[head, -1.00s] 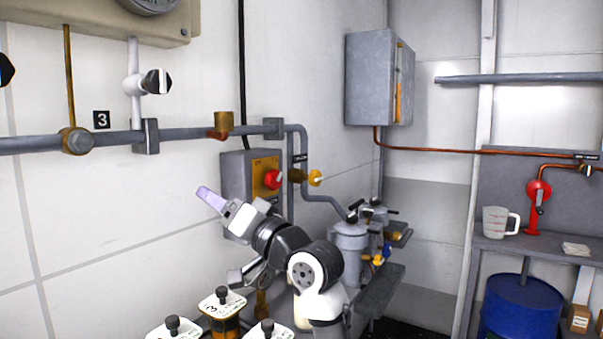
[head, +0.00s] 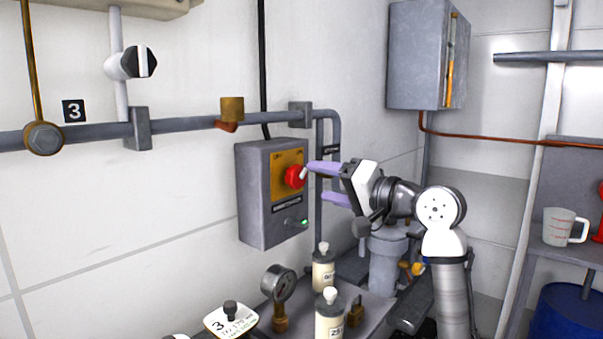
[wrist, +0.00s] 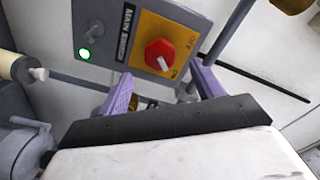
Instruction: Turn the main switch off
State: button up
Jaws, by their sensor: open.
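The main switch is a red rotary knob (head: 294,177) with a pale pointer bar on a yellow plate (head: 284,160). The plate is on the front of a grey wall box (head: 262,200). A small green lamp (head: 304,222) glows below the knob. My gripper (head: 318,184) is right of the box, its two purple fingers spread apart and pointing at it. The upper fingertip is close to the knob; I cannot tell whether it touches. In the wrist view the knob (wrist: 160,54) shows beyond the fingers, with its pointer towards the plate's lower right corner, and nothing is between the fingers.
A grey pipe (head: 185,125) runs along the wall above the box. A gauge (head: 279,284), a cream bottle (head: 323,268) and another bottle (head: 329,315) stand below. A grey cabinet (head: 418,55) hangs at the upper right.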

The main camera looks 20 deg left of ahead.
aim_at(302, 177)
jog(key=p+x, duration=0.1)
jog(key=x, duration=0.6)
jog(key=c, duration=1)
